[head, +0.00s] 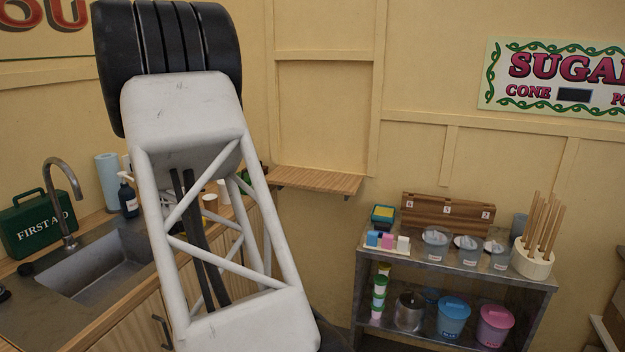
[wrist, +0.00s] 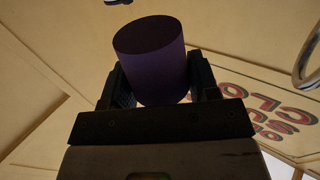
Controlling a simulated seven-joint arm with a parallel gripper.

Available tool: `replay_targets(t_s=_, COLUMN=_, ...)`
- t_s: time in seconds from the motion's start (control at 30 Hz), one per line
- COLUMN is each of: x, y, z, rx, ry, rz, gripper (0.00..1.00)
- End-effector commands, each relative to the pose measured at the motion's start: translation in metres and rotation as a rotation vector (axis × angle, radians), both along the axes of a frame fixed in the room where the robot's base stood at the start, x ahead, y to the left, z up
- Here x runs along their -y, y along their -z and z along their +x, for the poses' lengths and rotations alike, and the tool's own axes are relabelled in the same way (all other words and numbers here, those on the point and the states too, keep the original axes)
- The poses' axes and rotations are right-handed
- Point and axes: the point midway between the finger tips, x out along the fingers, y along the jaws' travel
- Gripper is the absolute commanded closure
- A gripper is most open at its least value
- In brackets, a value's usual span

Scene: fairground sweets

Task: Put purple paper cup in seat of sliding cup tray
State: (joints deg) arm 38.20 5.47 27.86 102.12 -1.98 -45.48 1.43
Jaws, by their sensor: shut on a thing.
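The purple paper cup (wrist: 152,65) shows in the wrist view, dark and in shade, between the two fingers of my gripper (wrist: 158,82). The gripper is shut on it, with one finger on each side. The wrist view looks towards the wall and its lettering, with no counter surface under the cup in sight. In the head view my arm fills the left middle and the gripper and cup are not seen. I cannot make out the sliding cup tray in either view.
A sink (head: 105,262) and a green first aid box (head: 38,222) are at the left. White cups (head: 210,202) stand partly behind my arm. A small wooden shelf (head: 316,180) on the wall is bare. A metal cart (head: 455,275) with tubs and sticks stands at the right.

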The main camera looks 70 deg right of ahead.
Motion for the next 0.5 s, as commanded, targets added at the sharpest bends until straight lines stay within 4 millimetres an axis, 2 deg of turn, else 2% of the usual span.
replay_targets(t_s=0.1, x=0.033, y=-0.002, z=-0.022, rx=0.001, ry=0.043, rz=-0.001, gripper=0.67)
replay_targets(t_s=0.5, x=0.129, y=-0.005, z=-0.101, rx=0.0, ry=0.174, rz=0.0, gripper=0.67)
